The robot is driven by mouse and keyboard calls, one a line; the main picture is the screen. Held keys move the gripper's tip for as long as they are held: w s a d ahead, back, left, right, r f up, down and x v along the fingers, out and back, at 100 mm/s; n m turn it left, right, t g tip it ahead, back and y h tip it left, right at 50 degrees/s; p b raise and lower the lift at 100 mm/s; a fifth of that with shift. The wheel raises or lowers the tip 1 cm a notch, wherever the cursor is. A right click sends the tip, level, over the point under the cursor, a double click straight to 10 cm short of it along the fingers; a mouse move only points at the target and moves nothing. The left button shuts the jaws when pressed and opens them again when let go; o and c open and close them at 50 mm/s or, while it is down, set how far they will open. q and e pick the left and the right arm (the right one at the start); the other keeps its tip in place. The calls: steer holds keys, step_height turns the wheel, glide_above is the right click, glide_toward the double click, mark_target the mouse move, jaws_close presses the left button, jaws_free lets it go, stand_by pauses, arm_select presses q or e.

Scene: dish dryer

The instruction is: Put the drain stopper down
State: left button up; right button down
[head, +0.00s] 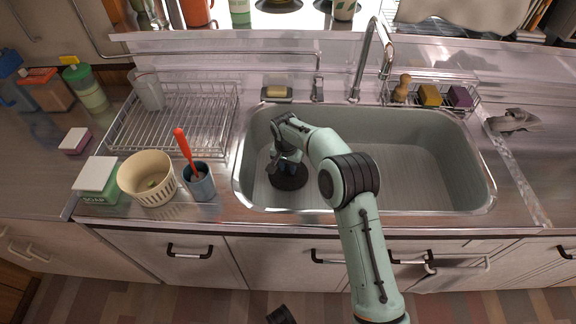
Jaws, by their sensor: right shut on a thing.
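The drain stopper (289,180) is a dark round disc in the left part of the sink basin (420,175). My right gripper (287,164) reaches down into the basin and is shut on the stopper from above. The gripper and wrist cover the top of the stopper. I cannot tell whether it touches the basin floor, and no drain opening shows.
A wire dish rack (180,118) stands left of the sink. A cream basket (148,180) and a blue cup (199,184) with a red-handled tool sit near the front left. The faucet (362,65) rises behind the sink. The basin's right side is clear.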

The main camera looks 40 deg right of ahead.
mark_target(287, 177)
steer(key=shift+f, duration=0.3)
steer(key=c, duration=0.9)
jaws_free()
arm_select(q)
steer(key=shift+w+a+f, duration=0.1)
steer(key=shift+w+f, duration=0.05)
steer(key=shift+w, duration=0.1)
arm_select(e)
steer(key=shift+r, duration=0.1)
steer(key=shift+r, duration=0.35)
arm_select(q)
steer(key=shift+g, duration=0.6)
steer(key=shift+s+d+r+p, duration=0.25)
steer(key=shift+s+r+p, duration=0.15)
steer(key=shift+s+r, duration=0.2)
steer(key=shift+s+d+r+p, duration=0.25)
steer(key=shift+s+r+p, duration=0.2)
steer(key=shift+s, duration=0.2)
steer(key=shift+s+d+r+p, duration=0.25)
steer(key=shift+s+r+p, duration=0.15)
steer(key=shift+s+r, duration=0.2)
arm_select(e)
step_height(287, 177, up, 12)
steer(key=a, duration=0.1)
steer(key=shift+s+a, duration=0.15)
steer(key=shift+s, duration=0.25)
